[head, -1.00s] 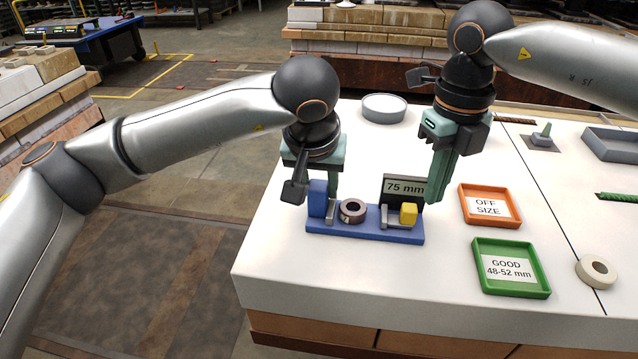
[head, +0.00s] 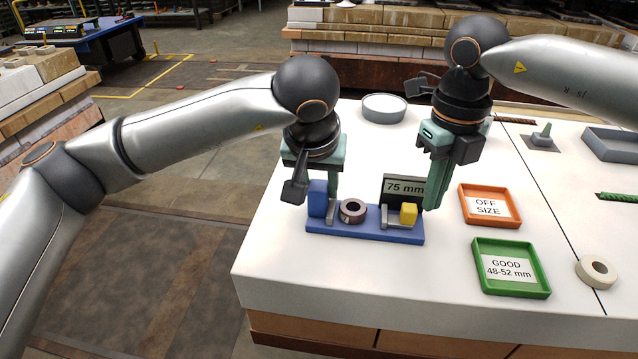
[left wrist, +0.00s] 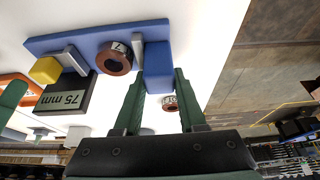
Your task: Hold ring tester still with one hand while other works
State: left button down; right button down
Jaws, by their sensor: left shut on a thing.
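The blue ring tester (head: 360,232) stands on the white table, with a grey display reading "75 mm" (head: 404,188) and a yellow block (head: 408,213) at its right end. A brown ring (head: 352,210) sits on its base between the jaws; it also shows in the left wrist view (left wrist: 114,58). My left gripper (left wrist: 158,88) is shut on the tester's upright blue block (left wrist: 158,60) at the left end. My right gripper (head: 431,207) points down just right of the yellow block and display, seemingly apart from them. Its fingers overlap, so their opening is unclear.
An orange "OFF SIZE" tray (head: 488,219) and a green "GOOD 48-52 mm" tray (head: 510,288) lie to the right, both without rings. A pale ring (head: 597,271) lies farther right. Another ring (left wrist: 170,103) shows behind the blue block. A round grey dish (head: 384,108) stands at the back.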

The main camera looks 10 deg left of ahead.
aim_at(406, 206)
pick_arm(q)
jog(key=shift+r, duration=0.1)
pick_arm(e)
jog(key=shift+f, duration=1.9)
pick_arm(q)
jog(key=shift+d, duration=0.1)
pick_arm(e)
jog(key=shift+a, duration=1.95)
jog(key=shift+d, duration=0.1)
jog(key=shift+d+r, duration=0.1)
jog(key=shift+d, duration=0.95)
notch_tip(406, 206, up, 7)
pick_arm(q)
jog(key=shift+c, duration=2)
grip_release()
